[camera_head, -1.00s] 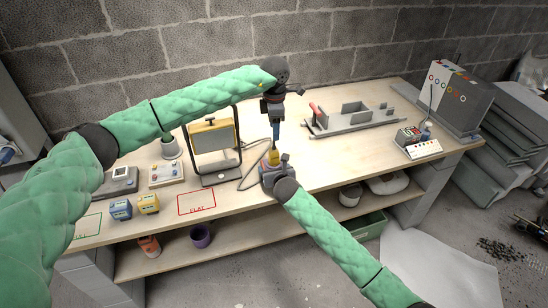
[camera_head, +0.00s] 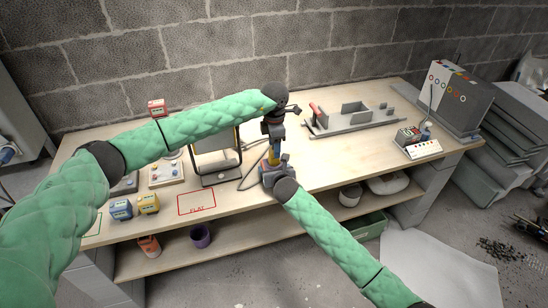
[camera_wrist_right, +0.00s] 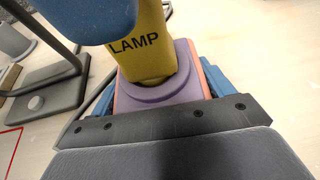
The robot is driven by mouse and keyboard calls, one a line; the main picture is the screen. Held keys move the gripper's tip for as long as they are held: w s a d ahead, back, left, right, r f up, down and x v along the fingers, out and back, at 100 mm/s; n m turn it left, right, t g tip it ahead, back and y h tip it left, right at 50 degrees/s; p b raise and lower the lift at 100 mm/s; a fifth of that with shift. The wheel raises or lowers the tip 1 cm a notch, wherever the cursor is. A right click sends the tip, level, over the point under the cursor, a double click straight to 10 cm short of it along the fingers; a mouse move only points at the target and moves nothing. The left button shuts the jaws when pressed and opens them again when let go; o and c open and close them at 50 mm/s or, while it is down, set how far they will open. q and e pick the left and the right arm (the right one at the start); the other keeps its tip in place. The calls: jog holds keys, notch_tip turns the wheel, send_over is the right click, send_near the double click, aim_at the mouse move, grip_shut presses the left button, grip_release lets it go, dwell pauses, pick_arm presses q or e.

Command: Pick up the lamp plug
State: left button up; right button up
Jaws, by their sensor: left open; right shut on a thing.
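The lamp plug (camera_wrist_right: 147,45) is yellow and marked LAMP. My right gripper (camera_head: 275,168) is shut on its lower part, above the table, and the plug stands roughly upright. In the right wrist view a purple and orange piece surrounds its lower end, between the blue sides of the right gripper. My left gripper (camera_head: 274,150) is open, directly above the right one, pointing down at the plug's upper end. A blue part covers the plug's top in the right wrist view; whether it touches the plug, I cannot tell.
The work lamp (camera_head: 215,178) stands just left of the grippers, with a dark cable beside it. A red FLAT outline (camera_head: 197,203) is empty. Blue (camera_head: 121,210) and yellow (camera_head: 149,204) blocks stand left. A grey rack (camera_head: 352,122) lies right; the table between is clear.

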pick_arm(q)
notch_tip(320, 180, down, 4)
jog(key=shift+f, duration=0.1)
jog(key=c, duration=1)
jog(key=shift+a, duration=0.1)
notch_tip(320, 180, up, 11)
jog(key=shift+f, duration=0.2)
